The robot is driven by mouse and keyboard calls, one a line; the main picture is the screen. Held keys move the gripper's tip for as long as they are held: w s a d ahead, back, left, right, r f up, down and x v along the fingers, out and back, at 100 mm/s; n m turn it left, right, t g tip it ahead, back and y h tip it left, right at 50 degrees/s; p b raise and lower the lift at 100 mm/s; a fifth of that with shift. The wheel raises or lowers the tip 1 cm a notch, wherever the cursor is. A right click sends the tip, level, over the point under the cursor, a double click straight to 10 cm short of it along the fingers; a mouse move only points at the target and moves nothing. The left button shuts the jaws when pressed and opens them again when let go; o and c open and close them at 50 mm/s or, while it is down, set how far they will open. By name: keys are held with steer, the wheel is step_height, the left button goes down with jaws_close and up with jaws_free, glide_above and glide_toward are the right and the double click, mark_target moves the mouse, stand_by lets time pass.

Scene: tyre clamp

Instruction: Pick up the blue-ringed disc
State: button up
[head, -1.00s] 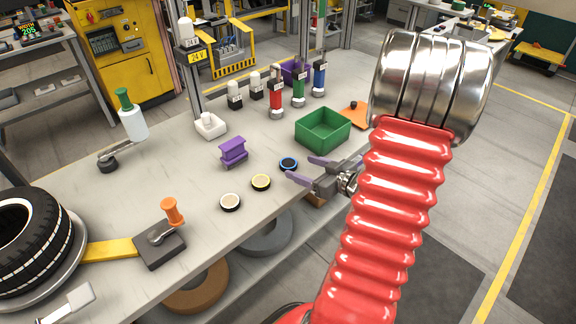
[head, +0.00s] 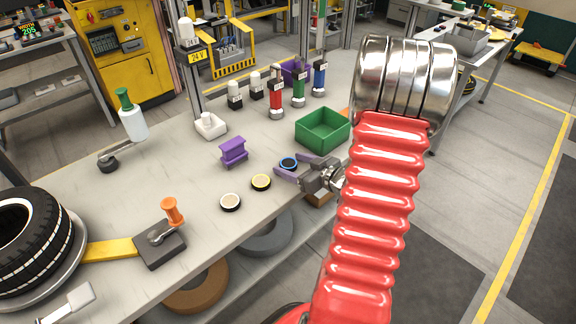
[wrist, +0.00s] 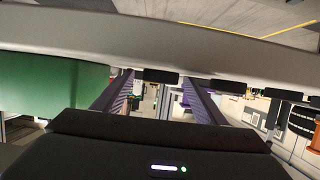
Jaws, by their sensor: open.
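The blue-ringed disc (head: 288,163) lies flat on the workbench near its front edge, in the head view. My gripper (head: 285,169) is open, its purple fingers pointing left over the bench edge at the disc. The fingertips overlap or border the disc in this view; I cannot tell whether the disc is between them or below them. In the wrist view my gripper (wrist: 157,82) shows two purple fingers spread apart with nothing visibly held.
A yellow-ringed disc (head: 261,182) and a pale-ringed disc (head: 230,202) lie to the left. A green bin (head: 323,131) stands behind the gripper. A purple block (head: 233,151) stands farther left. A tyre (head: 35,240) is at the far left.

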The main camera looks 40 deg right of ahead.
mark_target(293, 166)
stand_by(0.4)
steer(key=c, duration=1.1)
steer(key=shift+r, duration=5)
